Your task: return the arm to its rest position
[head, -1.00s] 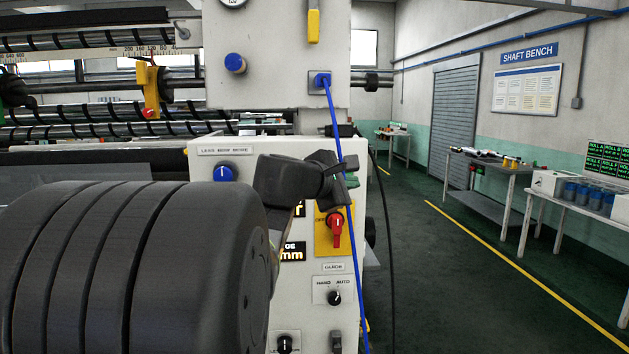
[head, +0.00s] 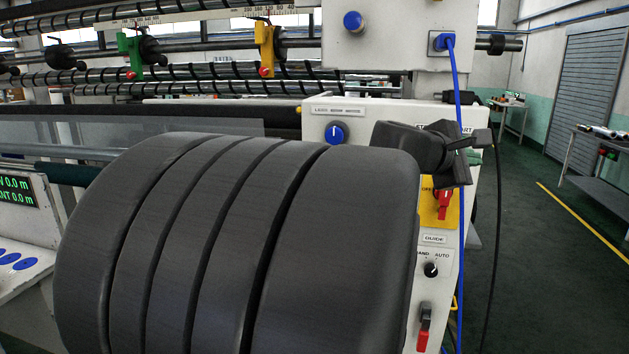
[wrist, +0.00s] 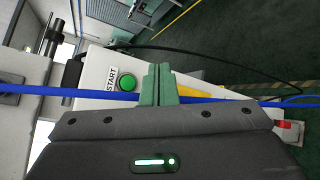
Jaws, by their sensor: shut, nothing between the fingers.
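My gripper (wrist: 158,86) has two green fingers, pressed together with nothing between them. In the wrist view they point toward the white control panel (wrist: 98,68), just right of the green START button (wrist: 127,82). In the head view my dark wrist and gripper (head: 462,162) are in front of the panel's right side, above the yellow plate with the red switch (head: 444,203). The fingers are mostly hidden there. A blue cable (head: 456,75) hangs from a socket and crosses the gripper's area; in the wrist view it runs across at the fingers (wrist: 60,92). I cannot tell if it touches them.
A large dark grooved body fills the head view's foreground and hides the lower machine. The blue knob (head: 336,133) and guide selector (head: 431,269) are on the panel. A black cable (head: 497,230) hangs to the right. Green floor beyond is open.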

